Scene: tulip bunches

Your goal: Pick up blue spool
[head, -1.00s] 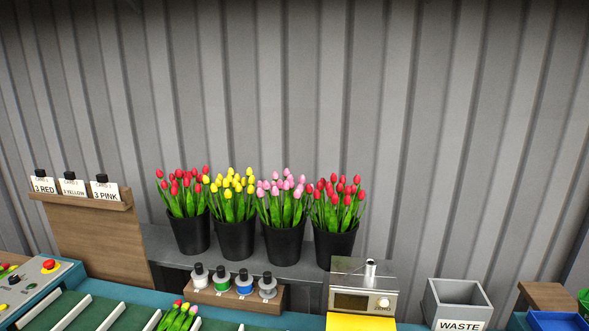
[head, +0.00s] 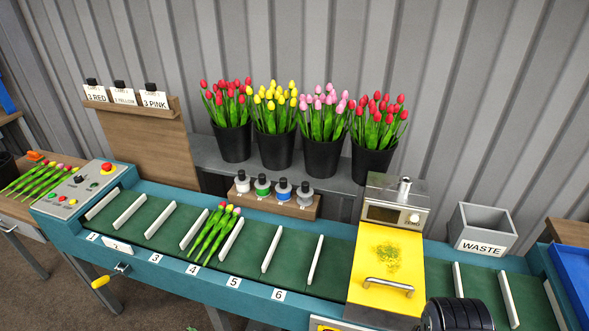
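The blue spool (head: 283,192) has a black knob on top and stands upright in the wooden spool rack (head: 262,203). It is third from the left, between the green spool (head: 262,187) and the grey spool (head: 305,194). The white spool (head: 242,184) stands at the left end. The rack sits behind the conveyor, below the shelf of tulip buckets. Nothing covers the blue spool in the head view. My gripper is not in view.
A tulip bunch (head: 216,232) lies across the green conveyor (head: 257,248). Black tulip buckets (head: 321,159) stand behind the rack. A yellow-fronted machine (head: 387,270) and a grey waste bin (head: 483,230) are to the right. A dark ribbed shape at bottom right is unclear.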

